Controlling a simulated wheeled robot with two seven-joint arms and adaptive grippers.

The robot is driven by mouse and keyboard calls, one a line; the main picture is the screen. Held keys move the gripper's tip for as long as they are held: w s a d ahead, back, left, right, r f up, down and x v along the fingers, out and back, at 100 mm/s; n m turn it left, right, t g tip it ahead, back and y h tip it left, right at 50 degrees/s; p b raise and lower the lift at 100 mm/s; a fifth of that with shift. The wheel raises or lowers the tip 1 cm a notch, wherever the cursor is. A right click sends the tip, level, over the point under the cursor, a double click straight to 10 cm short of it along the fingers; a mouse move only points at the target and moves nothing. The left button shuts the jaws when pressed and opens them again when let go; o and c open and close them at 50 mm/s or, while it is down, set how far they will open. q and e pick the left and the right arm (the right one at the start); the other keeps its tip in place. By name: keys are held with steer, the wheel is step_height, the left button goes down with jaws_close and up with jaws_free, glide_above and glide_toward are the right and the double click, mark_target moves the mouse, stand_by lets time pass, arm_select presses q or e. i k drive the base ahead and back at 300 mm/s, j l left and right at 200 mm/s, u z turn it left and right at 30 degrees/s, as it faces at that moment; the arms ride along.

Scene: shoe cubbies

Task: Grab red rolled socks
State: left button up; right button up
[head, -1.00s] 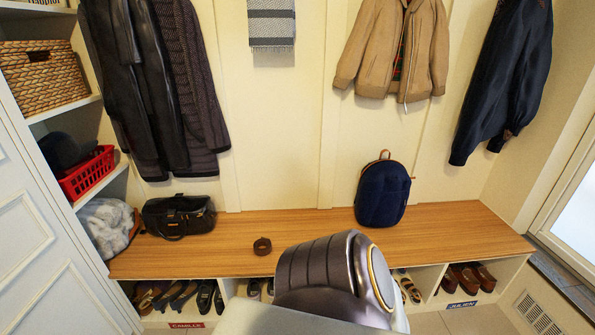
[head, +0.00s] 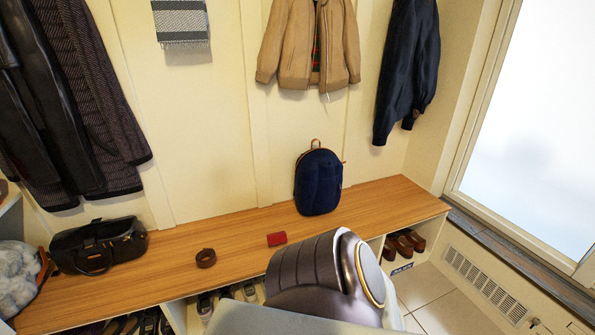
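A small red roll (head: 277,239), which looks like the red rolled socks, lies on the wooden bench top (head: 230,228) near its front edge. It is between the brown coiled belt and the blue backpack, just behind a dark arm part of mine. Neither of my grippers shows in the head view. Nothing is seen touching the red roll.
A brown coiled belt (head: 205,257) lies left of the red roll. A navy backpack (head: 318,181) stands behind it to the right. A black bag (head: 98,245) sits at the bench's left. Shoes (head: 404,242) fill cubbies below. Tiled floor (head: 438,292) is clear at right.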

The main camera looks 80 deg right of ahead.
mark_target(278, 238)
steer(key=z, duration=0.4)
steer(key=i+j+z, duration=0.1)
steer(key=z, duration=0.75)
steer(key=j+z, duration=0.15)
steer(key=z, duration=0.25)
steer(key=i+j, duration=0.05)
